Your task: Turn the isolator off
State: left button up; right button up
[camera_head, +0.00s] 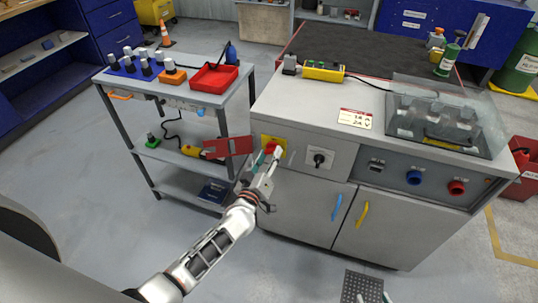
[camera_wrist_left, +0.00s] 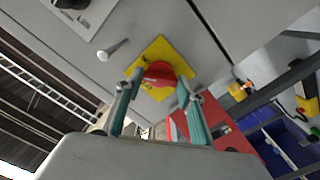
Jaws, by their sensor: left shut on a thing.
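The isolator is a red rotary knob (camera_head: 271,146) on a yellow plate (camera_wrist_left: 184,66) on the front of the grey cabinet, at its left end. In the left wrist view the red knob (camera_wrist_left: 160,74) sits between my fingertips. My left gripper (camera_head: 268,156) is shut on the knob, one teal finger on each side, and it also shows in the left wrist view (camera_wrist_left: 160,88). The fingers hide part of the plate. Only the fingertips of my right gripper (camera_head: 373,298) show at the bottom edge of the head view, spread apart and empty, far from the isolator.
A red panel (camera_head: 227,147) stands out just left of the isolator. A black rotary switch (camera_head: 319,158) and a small white pin (camera_wrist_left: 113,49) are beside it. A grey trolley (camera_head: 178,101) with a red tray (camera_head: 214,79) stands left. The floor in front is mostly clear.

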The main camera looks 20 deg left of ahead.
pick_arm(q)
jog(key=n, duration=1.1)
dwell(0.5)
jog(key=o, duration=1.1)
jog(key=shift+s, duration=0.1)
jog(key=s, duration=1.2)
jog(key=shift+a, duration=0.2)
